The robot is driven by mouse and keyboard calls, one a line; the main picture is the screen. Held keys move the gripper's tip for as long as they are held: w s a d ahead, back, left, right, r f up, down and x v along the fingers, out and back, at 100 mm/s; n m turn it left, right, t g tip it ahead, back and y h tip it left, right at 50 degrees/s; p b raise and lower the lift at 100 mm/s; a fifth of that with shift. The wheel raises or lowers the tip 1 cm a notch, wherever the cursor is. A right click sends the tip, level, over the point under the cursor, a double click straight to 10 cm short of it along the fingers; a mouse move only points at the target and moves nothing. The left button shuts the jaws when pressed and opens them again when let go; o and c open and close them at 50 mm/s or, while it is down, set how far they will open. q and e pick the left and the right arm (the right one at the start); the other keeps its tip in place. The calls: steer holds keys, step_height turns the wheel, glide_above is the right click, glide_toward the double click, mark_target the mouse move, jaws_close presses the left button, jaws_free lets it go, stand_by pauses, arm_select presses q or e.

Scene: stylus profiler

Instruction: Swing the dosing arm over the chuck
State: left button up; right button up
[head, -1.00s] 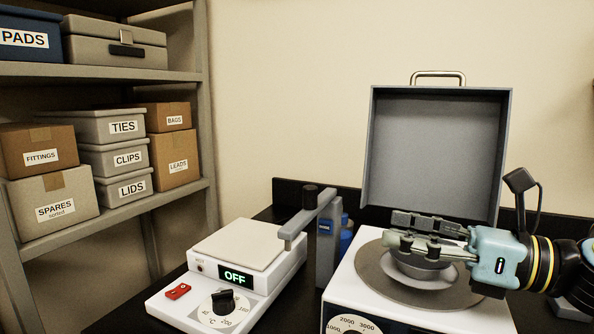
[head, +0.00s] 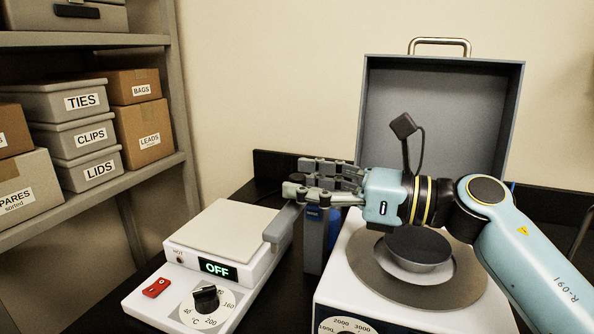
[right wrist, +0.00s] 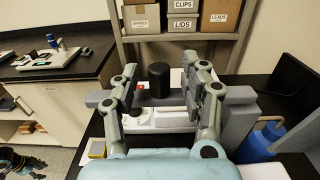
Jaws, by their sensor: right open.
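The dosing arm (head: 284,224) is a grey bar on a grey post (head: 314,244), between the hotplate and the spin coater. It points toward the front left, its end beside the hotplate, away from the chuck. The chuck (head: 418,246) is a dark disc in the coater's round bowl. My right gripper (head: 304,178) is at the dosing arm, its fingers mostly hiding the arm's dark knob in the head view. In the right wrist view the black knob (right wrist: 159,79) stands between the open, spread fingers (right wrist: 164,72), with gaps on both sides.
The coater's grey lid (head: 440,110) stands open behind the bowl. The hotplate (head: 215,238) reads OFF at the left. A blue bottle (head: 333,222) stands close by the post. A shelf (head: 90,40) with labelled boxes is at far left.

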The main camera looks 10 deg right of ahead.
steer(key=shift+x, duration=0.85)
jaws_close()
